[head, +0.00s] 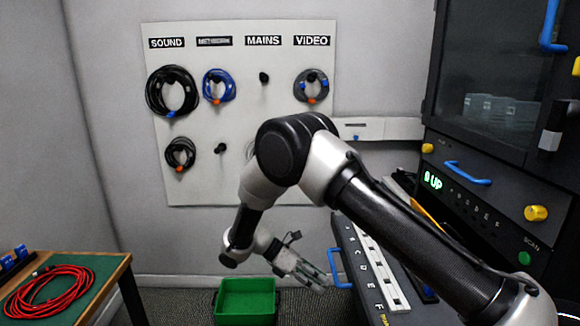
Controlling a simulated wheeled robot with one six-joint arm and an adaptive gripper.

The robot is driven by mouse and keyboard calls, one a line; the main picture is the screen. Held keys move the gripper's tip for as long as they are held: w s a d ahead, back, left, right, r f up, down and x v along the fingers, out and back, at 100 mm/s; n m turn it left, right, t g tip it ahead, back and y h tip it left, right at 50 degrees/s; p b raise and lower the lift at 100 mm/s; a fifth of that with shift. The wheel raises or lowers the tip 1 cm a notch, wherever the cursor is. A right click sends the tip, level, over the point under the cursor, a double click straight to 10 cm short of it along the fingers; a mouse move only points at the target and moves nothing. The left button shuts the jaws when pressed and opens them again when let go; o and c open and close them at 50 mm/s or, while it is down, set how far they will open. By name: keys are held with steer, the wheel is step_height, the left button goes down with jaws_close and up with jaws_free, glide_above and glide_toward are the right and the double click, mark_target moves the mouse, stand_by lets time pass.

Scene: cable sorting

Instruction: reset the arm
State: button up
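My gripper (312,276) is in the lower middle of the head view, at the end of my arm. It hangs right of and a little above the green bin, in front of the lettered case's left side. Its fingers look slightly apart with nothing clearly between them, but they are small and seen at an angle. My arm comes in from the lower right, rises to a bent elbow in front of the wall board, then drops to the gripper. The elbow and forearm hide part of the board.
A white board (221,124) holds coiled cables on pegs under labels. A green bin (246,302) stands on the floor. A table (92,278) at left bears a red cable (47,293). A lettered case (349,262) and dark machine (478,172) with blue handles stand at right.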

steer(key=s+d+r+m+y, duration=0.3)
steer(key=d+r+m+y, duration=0.1)
steer(key=d+r+m, duration=0.4)
steer(key=s+d+r+m+y, duration=0.4)
steer(key=d+r+m, duration=0.1)
steer(key=r, duration=0.6)
steer(key=s+d+r+m+t+y, duration=0.3)
steer(key=s+d+r+m+t, duration=0.4)
steer(key=s+d+r, duration=0.7)
steer(key=shift+s+d+m, duration=0.85)
steer(key=shift+d+m, duration=0.05)
steer(key=shift+d, duration=0.1)
stand_by(3.7)
